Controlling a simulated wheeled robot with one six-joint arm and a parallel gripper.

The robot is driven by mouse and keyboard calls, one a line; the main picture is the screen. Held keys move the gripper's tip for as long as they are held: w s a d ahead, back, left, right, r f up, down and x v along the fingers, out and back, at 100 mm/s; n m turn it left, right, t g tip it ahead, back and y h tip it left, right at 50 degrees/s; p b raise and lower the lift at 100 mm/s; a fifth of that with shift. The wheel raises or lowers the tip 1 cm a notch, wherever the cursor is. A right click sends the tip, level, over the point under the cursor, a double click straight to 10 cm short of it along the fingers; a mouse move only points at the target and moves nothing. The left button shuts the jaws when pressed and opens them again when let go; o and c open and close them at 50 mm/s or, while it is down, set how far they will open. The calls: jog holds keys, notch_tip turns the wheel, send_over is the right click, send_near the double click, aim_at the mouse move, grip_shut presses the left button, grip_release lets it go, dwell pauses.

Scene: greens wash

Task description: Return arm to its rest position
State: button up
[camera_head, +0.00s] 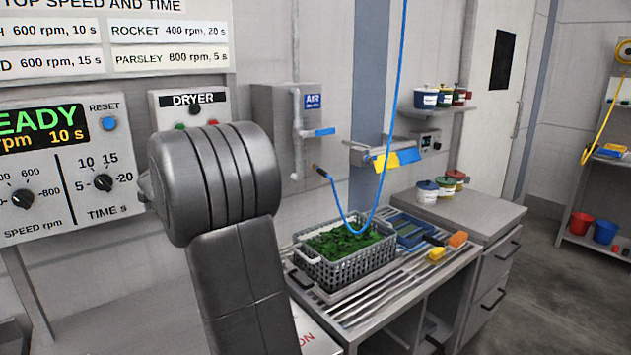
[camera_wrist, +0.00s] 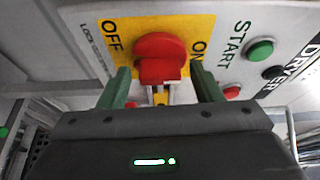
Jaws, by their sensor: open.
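My gripper (camera_wrist: 162,80) shows in the wrist view with its two green fingers apart and nothing gripped between them. A red rotary switch (camera_wrist: 160,55) on a yellow plate (camera_wrist: 118,38) marked OFF and ON is straight ahead. The fingertips are to its left and right; I cannot tell if they touch it. In the head view my arm rises in front of the dryer panel (camera_head: 186,99), bent at a large grey joint. It hides the gripper and the panel's lower part.
A green START button (camera_wrist: 260,51) and a red button (camera_wrist: 232,92) are close to the right finger. In the head view a grey basket of greens (camera_head: 345,273) stands on the slatted counter to the right. A blue hose (camera_head: 396,100) hangs above it.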

jog(key=shift+s+d+n+t+y+b, duration=0.15)
jog(key=shift+n+y+b, duration=1.25)
jog(key=shift+n, duration=2.05)
jog(key=shift+w+a+n+t+y+b, duration=0.1)
jog(key=shift+n+y+b, duration=1.25)
jog(key=shift+n, duration=2.05)
jog(key=shift+s+d+n+t+y+b, duration=0.15)
jog(key=shift+n+y+b, duration=1.25)
jog(key=shift+n, duration=2.05)
jog(key=shift+f, duration=0.15)
